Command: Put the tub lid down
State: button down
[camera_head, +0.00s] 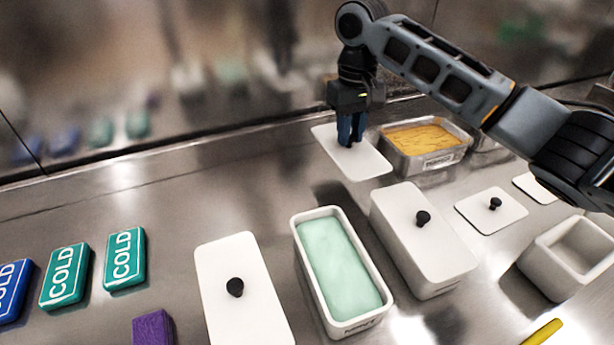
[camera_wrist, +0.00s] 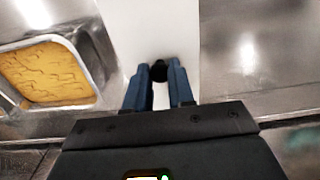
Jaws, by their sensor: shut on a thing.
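My gripper (camera_head: 351,130) is shut on the black knob of a white tub lid (camera_head: 352,160) at the back of the steel counter. In the wrist view the blue fingers of my gripper (camera_wrist: 160,78) close around the knob, and the white lid (camera_wrist: 160,28) lies beyond them. The lid is just left of a metal pan of orange-yellow contents (camera_head: 425,136), which also shows in the wrist view (camera_wrist: 48,72). I cannot tell whether the lid touches the counter. An uncovered white tub of mint-green contents (camera_head: 340,265) stands in front.
A lidded white tub (camera_head: 424,240) stands right of the mint tub. Another white lid (camera_head: 240,300) lies left of it. A small lid (camera_head: 478,212) and an empty white container (camera_head: 575,255) are at the right. Cold packs (camera_head: 125,258) lie left. The back-left counter is clear.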

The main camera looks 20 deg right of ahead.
jog(key=a+f, duration=0.1)
jog(key=a, duration=0.1)
jog(key=a+f, duration=0.2)
jog(key=a, duration=0.1)
jog(key=w+a+f+p, duration=0.1)
jog(key=a+f, duration=0.1)
jog(key=a, duration=0.1)
jog(key=shift+a, duration=0.15)
jog(key=shift+a+f+p, duration=0.15)
jog(key=shift+f+p, duration=0.15)
jog(key=shift+f, duration=1.85)
jog(key=shift+f, duration=0.1)
jog(key=c, duration=1)
grip_release()
jog(key=shift+o, duration=0.2)
jog(key=shift+w, duration=0.1)
notch_tip(320, 180, up, 12)
jog(key=b, duration=0.1)
